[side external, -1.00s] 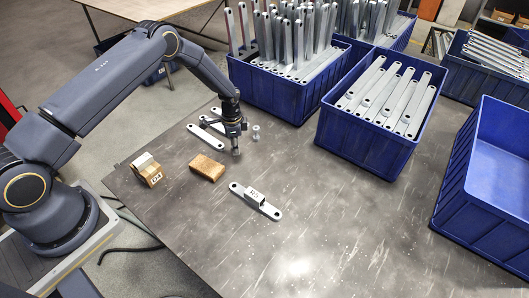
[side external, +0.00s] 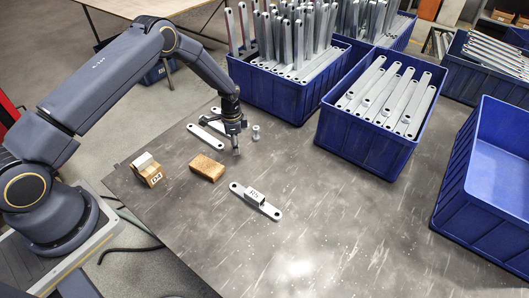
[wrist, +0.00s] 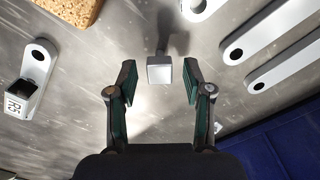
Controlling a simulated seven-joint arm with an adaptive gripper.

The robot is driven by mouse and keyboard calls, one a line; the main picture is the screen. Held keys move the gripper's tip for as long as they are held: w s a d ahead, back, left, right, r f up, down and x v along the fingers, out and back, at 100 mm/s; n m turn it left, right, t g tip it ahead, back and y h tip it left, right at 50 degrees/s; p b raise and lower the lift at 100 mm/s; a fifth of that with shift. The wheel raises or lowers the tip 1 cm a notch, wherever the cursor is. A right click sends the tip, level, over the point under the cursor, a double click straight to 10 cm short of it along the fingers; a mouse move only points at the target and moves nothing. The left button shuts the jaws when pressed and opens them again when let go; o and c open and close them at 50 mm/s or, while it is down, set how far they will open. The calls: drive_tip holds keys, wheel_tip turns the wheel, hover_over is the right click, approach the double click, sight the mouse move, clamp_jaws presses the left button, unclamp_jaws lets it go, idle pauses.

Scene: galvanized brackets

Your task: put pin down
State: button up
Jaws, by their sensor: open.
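The pin (wrist: 160,70) shows in the wrist view as a square metal head with a thin shank reaching away from the camera. It stands on the table, between and slightly beyond my open fingertips, with gaps on both sides. My gripper (wrist: 160,85) is open, its green-lined pads apart. In the side view my gripper (side external: 235,130) is low over the table, and the pin (side external: 237,150) shows as a small grey piece under it. A second small metal piece (side external: 256,132) stands to the right of the gripper.
A brown block (side external: 207,168) and a smaller wooden block with a white top (side external: 148,170) lie to the left. A tagged bracket (side external: 256,201) lies in front. Loose brackets (side external: 206,134) lie behind.

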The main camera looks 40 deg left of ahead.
drive_tip(key=s+d+r+n+t, duration=0.15)
drive_tip(key=s+r, duration=0.25)
drive_tip(key=r, duration=1.2)
drive_tip(key=s+d+r+n+t, duration=0.1)
drive_tip(key=s+r+n, duration=0.15)
drive_tip(key=r, duration=1.35)
drive_tip(key=s+d+r+n+t, duration=0.1)
drive_tip(key=s+r, duration=0.3)
drive_tip(key=s, duration=0.7)
drive_tip(key=s+d+r+n+t, duration=0.1)
drive_tip(key=s+r+n, duration=0.3)
drive_tip(key=s, duration=0.8)
drive_tip(key=shift+s+d+r+t, duration=0.25)
drive_tip(key=shift+r+t, duration=0.25)
drive_tip(key=shift+t, duration=0.05)
